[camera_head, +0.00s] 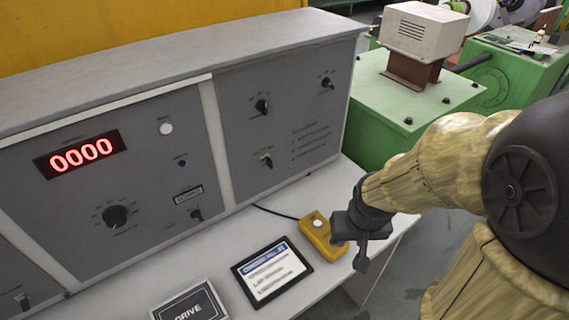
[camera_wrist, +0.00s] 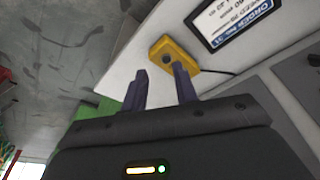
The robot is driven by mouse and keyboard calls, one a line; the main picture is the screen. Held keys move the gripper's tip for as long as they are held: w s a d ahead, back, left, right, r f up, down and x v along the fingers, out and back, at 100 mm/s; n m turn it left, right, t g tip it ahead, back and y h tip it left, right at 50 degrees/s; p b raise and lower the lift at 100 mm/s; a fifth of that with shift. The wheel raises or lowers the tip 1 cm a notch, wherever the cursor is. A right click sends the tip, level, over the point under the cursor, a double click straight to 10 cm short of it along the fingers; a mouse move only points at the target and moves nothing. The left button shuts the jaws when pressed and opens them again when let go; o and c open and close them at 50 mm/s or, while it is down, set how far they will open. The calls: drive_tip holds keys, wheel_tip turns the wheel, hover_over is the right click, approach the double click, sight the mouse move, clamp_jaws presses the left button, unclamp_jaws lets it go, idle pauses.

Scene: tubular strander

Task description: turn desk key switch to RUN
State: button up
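The grey control desk (camera_head: 170,150) has several knobs and small switches on its sloped face. My gripper (camera_head: 350,250) is right of the desk face, beside a yellow box. In the wrist view my gripper (camera_wrist: 160,72) has its two fingers apart with nothing between them.
The yellow box (camera_head: 317,238) with a round button lies on the desk's ledge, with a cable behind it. A tablet (camera_head: 272,272) and a DRIVE sign (camera_head: 190,305) lie left of it. Green machinery (camera_head: 400,115) stands behind right.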

idle(0.3)
drive_tip(key=w+a+f+n+t+y+p, duration=0.1)
drive_tip(key=w+f+n+p, duration=0.1)
drive_tip(key=w, duration=0.1)
drive_tip(key=w+a+f+n+t+y+p, duration=0.1)
drive_tip(key=w+f+n+t+p, duration=0.1)
drive_tip(key=w+f+n, duration=0.1)
drive_tip(key=w+a+f+n+t+y+p, duration=0.1)
drive_tip(key=w+f+n+y+p, duration=0.1)
drive_tip(key=w, duration=0.3)
drive_tip(key=shift+w+f+n, duration=0.15)
drive_tip(key=shift+f+n, duration=0.25)
drive_tip(key=shift+f, duration=0.15)
drive_tip(key=a+r+m+t+y+p, duration=0.1)
drive_tip(key=a+r+t+y+p, duration=0.3)
drive_tip(key=t, duration=0.4)
drive_tip(key=shift+w+a+r+y, duration=0.2)
drive_tip(key=shift+a+r+y, duration=0.1)
drive_tip(key=shift+r+y, duration=0.6)
drive_tip(key=shift+w+f, duration=0.1)
drive_tip(key=shift+f, duration=0.05)
